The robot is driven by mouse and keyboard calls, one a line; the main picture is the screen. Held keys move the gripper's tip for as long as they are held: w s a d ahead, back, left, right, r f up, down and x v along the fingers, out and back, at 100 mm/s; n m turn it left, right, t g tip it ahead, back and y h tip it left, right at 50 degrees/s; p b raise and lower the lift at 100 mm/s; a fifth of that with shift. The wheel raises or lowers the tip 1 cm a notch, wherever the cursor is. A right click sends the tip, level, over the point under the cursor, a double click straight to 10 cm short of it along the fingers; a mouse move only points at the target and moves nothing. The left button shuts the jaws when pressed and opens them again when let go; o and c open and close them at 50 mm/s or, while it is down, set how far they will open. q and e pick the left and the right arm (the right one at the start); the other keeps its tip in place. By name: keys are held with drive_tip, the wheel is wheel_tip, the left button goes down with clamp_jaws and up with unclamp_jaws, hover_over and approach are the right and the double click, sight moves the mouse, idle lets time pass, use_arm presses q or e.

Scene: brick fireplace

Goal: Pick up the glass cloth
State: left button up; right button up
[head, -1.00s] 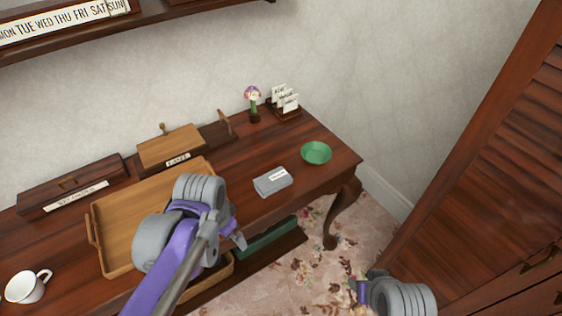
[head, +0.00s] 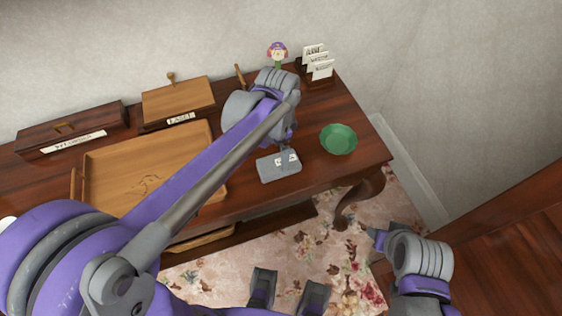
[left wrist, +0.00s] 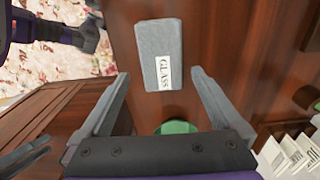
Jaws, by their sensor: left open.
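The glass cloth (head: 270,172) is a grey folded cloth with a white label, lying flat on the wooden table. In the left wrist view the cloth (left wrist: 150,35) shows its label reading GLASS. My left gripper (head: 286,153) is over the cloth, open and empty. In the left wrist view its two fingers (left wrist: 160,74) are spread, with the near end of the cloth between their tips in the picture. I cannot tell how high above it they are. My right gripper (head: 377,239) is beyond the table's front edge, its jaws unclear.
A green bowl (head: 338,139) stands right of the cloth. A wooden tray (head: 110,170) lies left. A card holder (head: 315,70) and a flower figure (head: 278,53) stand at the back. A dark wooden panel (head: 510,240) stands at right.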

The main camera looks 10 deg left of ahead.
sight(279, 163)
use_arm(q)
wheel_tip(279, 163, down, 8)
drive_tip(key=shift+w+r+b, duration=0.1)
drive_tip(key=shift+r+b, duration=0.05)
drive_tip(key=shift+b, duration=0.2)
drive_tip(key=c, duration=1.1)
drive_tip(key=shift+r, duration=0.1)
drive_tip(key=shift+c, duration=0.2)
wheel_tip(279, 163, up, 10)
drive_tip(key=shift+p, duration=0.6)
